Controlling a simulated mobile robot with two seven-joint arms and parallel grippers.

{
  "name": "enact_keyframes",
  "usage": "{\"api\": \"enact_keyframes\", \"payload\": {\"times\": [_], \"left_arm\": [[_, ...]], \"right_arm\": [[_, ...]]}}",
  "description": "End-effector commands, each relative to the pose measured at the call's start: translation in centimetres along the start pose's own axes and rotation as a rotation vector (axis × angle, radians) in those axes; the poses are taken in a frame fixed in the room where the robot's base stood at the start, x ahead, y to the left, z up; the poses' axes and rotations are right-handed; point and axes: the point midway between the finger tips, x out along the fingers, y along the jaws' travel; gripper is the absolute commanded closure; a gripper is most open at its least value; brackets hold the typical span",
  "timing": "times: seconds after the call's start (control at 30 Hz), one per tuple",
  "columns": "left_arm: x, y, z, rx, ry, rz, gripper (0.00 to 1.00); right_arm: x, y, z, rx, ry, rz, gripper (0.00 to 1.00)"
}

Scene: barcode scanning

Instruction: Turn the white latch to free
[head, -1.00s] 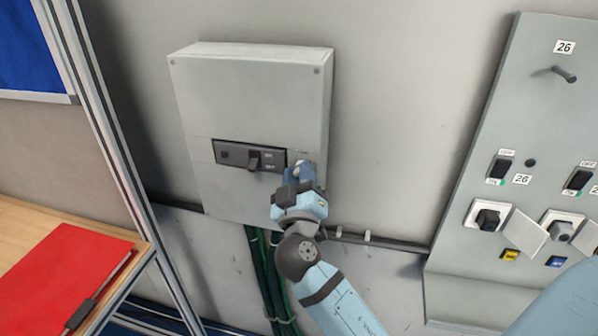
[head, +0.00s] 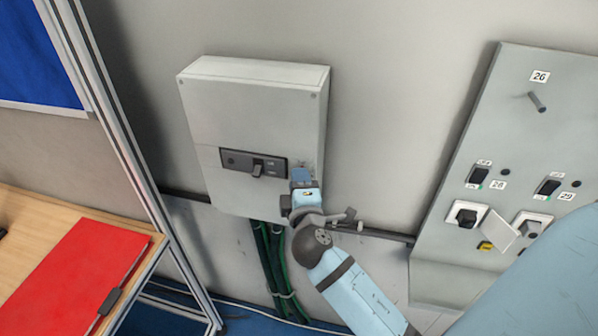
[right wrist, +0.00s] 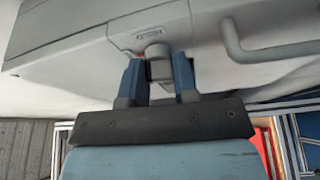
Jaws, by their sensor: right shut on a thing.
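A grey wall box (head: 255,105) has a dark switch panel with a black lever (head: 257,170) on its front. My right gripper (head: 302,175) is at the box's lower right front, right of the panel. In the right wrist view, its two blue fingers (right wrist: 158,75) stand on either side of the pale latch (right wrist: 156,52) and are shut on it. In the head view the gripper hides the latch, so its exact angle cannot be told. My left gripper is not in view.
A grey panel (head: 520,110) with switches and sockets is on the wall at the right. Green cables (head: 272,262) run down below the box. A wooden desk with a red folder (head: 80,275) stands at the lower left, beside a metal frame post.

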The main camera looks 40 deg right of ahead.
Motion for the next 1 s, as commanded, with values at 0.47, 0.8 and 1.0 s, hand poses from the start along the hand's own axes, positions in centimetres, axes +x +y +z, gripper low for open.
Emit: {"api": "enact_keyframes", "payload": {"times": [0.47, 0.8, 1.0], "left_arm": [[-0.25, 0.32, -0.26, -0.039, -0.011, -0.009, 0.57], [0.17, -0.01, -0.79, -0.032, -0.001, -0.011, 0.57], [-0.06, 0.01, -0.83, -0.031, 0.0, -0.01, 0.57]], "right_arm": [[0.08, 0.23, 0.04, -0.114, -0.001, -0.043, 0.96], [0.08, 0.21, 0.04, -0.116, -0.002, -0.044, 0.96], [0.06, 0.16, 0.03, -0.115, -0.001, -0.045, 0.48]]}}
